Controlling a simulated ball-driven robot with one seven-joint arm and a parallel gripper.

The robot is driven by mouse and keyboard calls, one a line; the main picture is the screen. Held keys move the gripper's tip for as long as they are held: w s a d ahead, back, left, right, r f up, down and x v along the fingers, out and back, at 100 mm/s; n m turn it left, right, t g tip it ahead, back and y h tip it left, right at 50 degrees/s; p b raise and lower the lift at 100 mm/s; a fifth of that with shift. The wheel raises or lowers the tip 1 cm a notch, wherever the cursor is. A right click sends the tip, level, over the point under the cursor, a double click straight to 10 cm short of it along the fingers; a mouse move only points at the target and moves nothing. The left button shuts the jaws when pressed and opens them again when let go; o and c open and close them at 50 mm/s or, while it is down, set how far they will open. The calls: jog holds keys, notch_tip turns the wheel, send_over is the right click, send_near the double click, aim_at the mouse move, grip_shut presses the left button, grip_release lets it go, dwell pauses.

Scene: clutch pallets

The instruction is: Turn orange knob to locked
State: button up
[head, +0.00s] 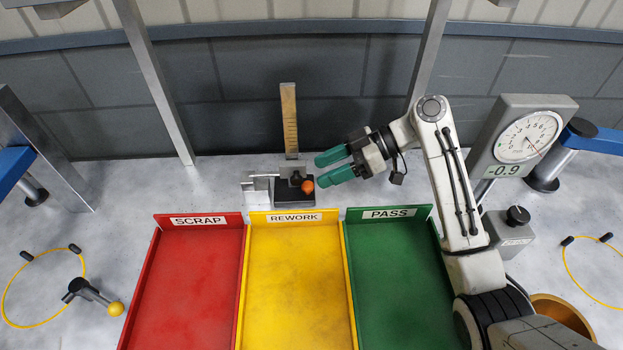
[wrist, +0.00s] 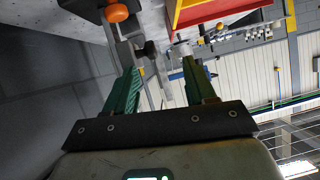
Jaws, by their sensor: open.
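The orange knob (head: 307,186) sits on the front right of a small dark fixture (head: 288,198) behind the yellow tray. In the wrist view the orange knob (wrist: 117,12) shows at the top, left of centre, on the dark block. My gripper (head: 325,170) is open, with two green fingers pointing left. It is just to the right of the knob and apart from it. In the wrist view my gripper's fingers (wrist: 165,80) are spread with nothing held between them. Any lock marking is too small to read.
Red SCRAP (head: 155,285), yellow REWORK (head: 247,290) and green PASS (head: 345,285) trays lie in front of the fixture. A wooden ruler (head: 289,120) stands behind it. A dial gauge (head: 525,137) stands at right. A yellow-knobbed lever (head: 115,308) is at left.

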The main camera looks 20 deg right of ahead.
jog(key=t+b, duration=0.1)
send_near(311, 185)
jog(key=shift+a+f, duration=0.4)
jog(key=shift+a, duration=0.05)
jog(key=shift+w+f+n, duration=0.15)
jog(key=shift+f+n, duration=0.05)
jog(key=shift+n, duration=0.1)
jog(key=shift+y, duration=0.3)
jog(key=shift+b+x, duration=0.3)
jog(key=shift+x, duration=3.25)
jog(key=shift+w, duration=0.1)
jog(key=shift+c, duration=0.4)
jog(key=c, duration=0.9)
jog(key=shift+a+r+m+t+p, duration=0.15)
jog(key=shift+m+t+p, duration=0.2)
jog(key=shift+t, duration=0.25)
jog(key=shift+c, duration=0.2)
jog(key=shift+m+t, duration=0.45)
jog(key=shift+t, duration=0.05)
